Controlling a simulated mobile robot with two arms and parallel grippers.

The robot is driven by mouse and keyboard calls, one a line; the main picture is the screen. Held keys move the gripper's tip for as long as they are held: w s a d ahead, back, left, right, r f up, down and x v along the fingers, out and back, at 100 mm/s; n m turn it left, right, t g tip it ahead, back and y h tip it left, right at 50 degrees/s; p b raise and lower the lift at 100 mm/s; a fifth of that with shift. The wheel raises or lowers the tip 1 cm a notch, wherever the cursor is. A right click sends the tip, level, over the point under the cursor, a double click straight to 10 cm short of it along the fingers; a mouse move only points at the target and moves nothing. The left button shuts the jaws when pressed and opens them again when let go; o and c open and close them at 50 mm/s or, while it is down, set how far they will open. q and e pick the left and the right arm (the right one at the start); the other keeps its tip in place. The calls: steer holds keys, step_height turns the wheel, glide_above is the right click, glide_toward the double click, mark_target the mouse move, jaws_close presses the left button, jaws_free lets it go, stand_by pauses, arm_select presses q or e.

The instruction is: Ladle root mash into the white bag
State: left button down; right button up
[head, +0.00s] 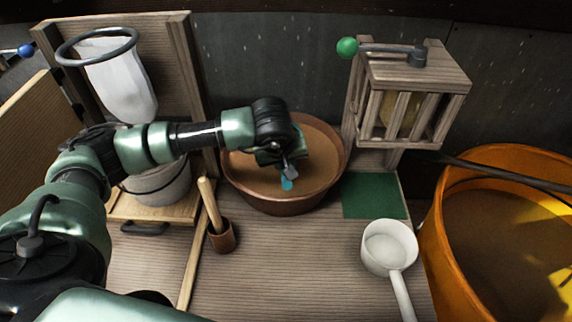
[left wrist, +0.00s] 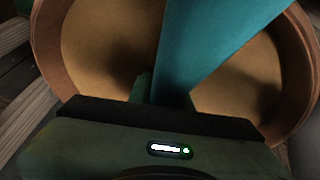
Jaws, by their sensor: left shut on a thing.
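The white bag (head: 122,85) hangs open-topped from a dark ring (head: 97,45) at the back left. A brown bowl (head: 285,205) holds a smooth tan mass (head: 318,160), seemingly the root mash. My left gripper (head: 288,172) is over the bowl, shut on a flat teal tool (head: 287,184). In the left wrist view the teal tool (left wrist: 215,40) reaches over the mash (left wrist: 105,45); I cannot tell whether it touches it. A white ladle (head: 388,245) with a long handle stands on the table at the front right, apart from my gripper. My right gripper is not in view.
A grey pot (head: 162,185) stands below the bag. A wooden cup with a stick (head: 221,238) is left of the bowl. A wooden cage (head: 415,80) with a green-knobbed lever, a green mat (head: 373,195) and a large orange tub (head: 436,250) are right. The front middle is clear.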

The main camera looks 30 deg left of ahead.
arm_select(q)
steer(key=shift+r+p, duration=2.4)
steer(key=shift+r, duration=3.15)
